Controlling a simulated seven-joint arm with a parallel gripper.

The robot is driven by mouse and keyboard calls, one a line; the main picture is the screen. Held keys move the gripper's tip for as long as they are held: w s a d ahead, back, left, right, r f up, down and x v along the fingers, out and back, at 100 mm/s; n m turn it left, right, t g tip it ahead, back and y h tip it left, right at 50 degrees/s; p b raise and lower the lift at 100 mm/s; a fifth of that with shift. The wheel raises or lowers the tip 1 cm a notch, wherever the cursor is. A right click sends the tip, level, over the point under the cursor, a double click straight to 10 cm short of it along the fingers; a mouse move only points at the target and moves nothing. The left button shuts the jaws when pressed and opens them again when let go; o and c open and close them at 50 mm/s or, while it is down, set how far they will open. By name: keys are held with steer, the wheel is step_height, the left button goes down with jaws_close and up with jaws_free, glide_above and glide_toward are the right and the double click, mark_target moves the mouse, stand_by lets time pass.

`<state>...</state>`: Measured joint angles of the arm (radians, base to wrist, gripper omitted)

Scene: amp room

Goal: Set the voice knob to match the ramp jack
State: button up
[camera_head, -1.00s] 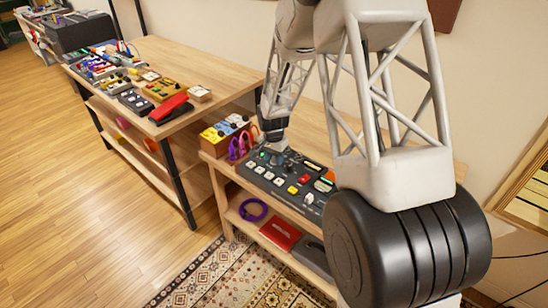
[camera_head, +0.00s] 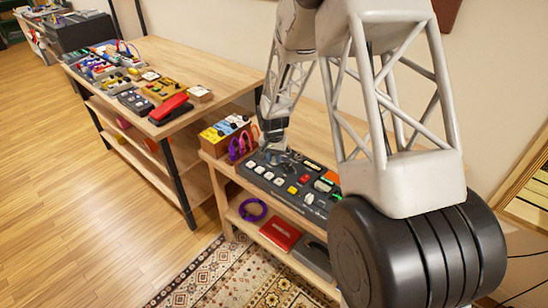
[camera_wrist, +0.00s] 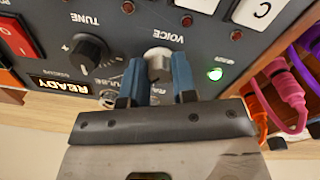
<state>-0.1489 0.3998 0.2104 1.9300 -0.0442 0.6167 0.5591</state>
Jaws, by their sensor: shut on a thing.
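The voice knob (camera_wrist: 158,62) is a light grey cap below the printed word VOICE on a dark panel in the wrist view. My gripper (camera_wrist: 158,78) is shut on it, with one blue finger on each side. Some print beside the knob reads PULSE, partly hidden by the left finger; the knob's pointer is not clear. In the head view my gripper (camera_head: 274,140) is down at the far left part of the dark panel (camera_head: 258,181). No jack labelled ramp is readable; pink (camera_wrist: 286,88) and purple (camera_wrist: 305,62) plugs show at the right of the wrist view.
A black tune knob (camera_wrist: 90,50) stands close left of my fingers. A green light (camera_wrist: 215,73) glows right of the voice knob. A colourful box (camera_head: 225,130) with cables stands beside the panel. A longer bench (camera_head: 215,66) with many devices is at the left.

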mark_target(274, 159)
steer(key=n, duration=0.5)
steer(key=shift+d+n, duration=0.1)
steer(key=shift+n, duration=0.3)
steer(key=o, duration=0.9)
steer(key=shift+r, duration=0.1)
steer(key=shift+r, duration=3.85)
